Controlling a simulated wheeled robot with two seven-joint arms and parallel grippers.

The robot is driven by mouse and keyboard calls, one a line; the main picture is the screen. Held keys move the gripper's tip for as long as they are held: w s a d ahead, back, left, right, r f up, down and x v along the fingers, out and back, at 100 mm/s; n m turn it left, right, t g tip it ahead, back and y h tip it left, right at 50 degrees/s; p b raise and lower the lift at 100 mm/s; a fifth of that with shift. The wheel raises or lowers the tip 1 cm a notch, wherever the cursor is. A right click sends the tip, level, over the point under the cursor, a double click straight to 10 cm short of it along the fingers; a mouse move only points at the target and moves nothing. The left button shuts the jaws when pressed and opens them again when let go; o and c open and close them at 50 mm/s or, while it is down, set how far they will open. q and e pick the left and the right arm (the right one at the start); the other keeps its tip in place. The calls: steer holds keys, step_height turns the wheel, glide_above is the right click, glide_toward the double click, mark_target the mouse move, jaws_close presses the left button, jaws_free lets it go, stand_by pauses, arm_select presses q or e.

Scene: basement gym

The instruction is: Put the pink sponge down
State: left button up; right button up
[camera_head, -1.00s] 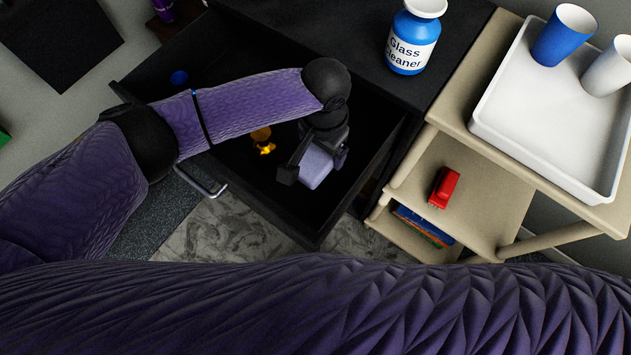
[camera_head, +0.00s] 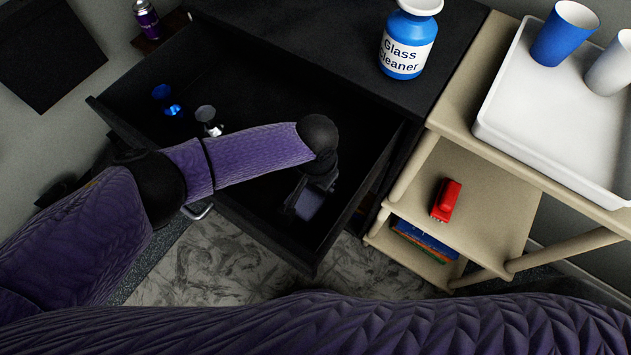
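My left gripper (camera_head: 313,192) reaches down into the open black drawer (camera_head: 262,232), near its right end. A pale lavender-looking block (camera_head: 308,206), taken to be the pink sponge, sits between its fingers, in shadow. The fingers look closed against its sides. The block is low in the drawer; I cannot tell whether it touches the bottom. The wrist hides its upper part. My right gripper is out of view; only a purple arm crosses the bottom of the picture.
Blue trophy-like pieces (camera_head: 172,110) and a silver one (camera_head: 208,118) stand farther left in the drawer. A glass cleaner bottle (camera_head: 407,45) stands on the black top. A white tray (camera_head: 540,110) with cups and a red toy car (camera_head: 446,200) are on the beige shelf unit at right.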

arm_select(q)
steer(key=shift+o, duration=0.4)
steer(key=shift+f+b, duration=0.2)
steer(key=shift+b, duration=0.3)
step_height(320, 180, up, 10)
steer(key=p, duration=0.6)
steer(key=shift+w, duration=0.15)
steer(key=shift+r, duration=0.25)
steer(key=shift+f, duration=0.1)
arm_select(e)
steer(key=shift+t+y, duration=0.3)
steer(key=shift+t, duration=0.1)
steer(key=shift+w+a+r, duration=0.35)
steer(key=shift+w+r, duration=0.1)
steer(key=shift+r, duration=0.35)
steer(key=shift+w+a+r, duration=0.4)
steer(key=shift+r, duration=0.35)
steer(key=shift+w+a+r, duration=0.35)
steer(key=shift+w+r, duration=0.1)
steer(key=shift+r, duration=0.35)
